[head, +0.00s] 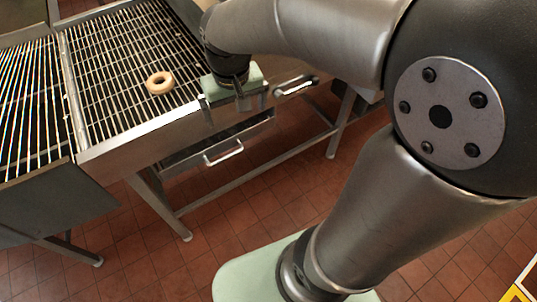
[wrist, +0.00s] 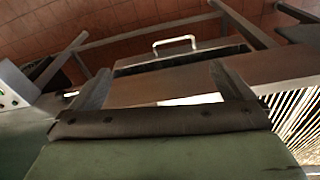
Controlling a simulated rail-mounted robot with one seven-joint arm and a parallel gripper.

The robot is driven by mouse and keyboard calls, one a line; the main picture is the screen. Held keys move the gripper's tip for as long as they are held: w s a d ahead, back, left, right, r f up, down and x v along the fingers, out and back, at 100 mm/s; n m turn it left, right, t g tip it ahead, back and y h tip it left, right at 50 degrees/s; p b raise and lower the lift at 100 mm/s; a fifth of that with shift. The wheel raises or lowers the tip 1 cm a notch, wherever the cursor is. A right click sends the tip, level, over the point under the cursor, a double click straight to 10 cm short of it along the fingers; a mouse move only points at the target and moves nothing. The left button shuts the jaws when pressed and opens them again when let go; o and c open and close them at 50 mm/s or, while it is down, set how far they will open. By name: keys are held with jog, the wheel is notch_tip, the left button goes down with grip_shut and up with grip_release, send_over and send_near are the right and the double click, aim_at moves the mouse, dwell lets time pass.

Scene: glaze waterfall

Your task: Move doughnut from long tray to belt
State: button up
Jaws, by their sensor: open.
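A pale ring doughnut (head: 160,82) lies flat on the wire-rod belt (head: 110,60) in the head view, near the belt's front edge. My gripper (head: 237,104) is at the front right side of the belt frame, to the right of the doughnut and apart from it. In the wrist view its two fingers (wrist: 162,86) stand wide apart with nothing held between them. The doughnut is not in the wrist view. I cannot make out a long tray in either view; my arm covers the area at the upper right.
A second rod grid (head: 28,100) adjoins the belt at the left. A drawer handle (head: 223,152) is below the belt frame, and it also shows in the wrist view (wrist: 174,44). Metal legs and crossbars stand on the red tile floor (head: 150,262).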

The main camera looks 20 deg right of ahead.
jog(key=s+d+f, duration=0.1)
jog(key=s+f, duration=0.1)
jog(key=s, duration=0.4)
jog(key=s+d+f+g, duration=0.1)
jog(key=s, duration=0.5)
jog(key=shift+s+d+f, duration=0.35)
jog(key=shift+d+f, duration=0.05)
dwell(0.8)
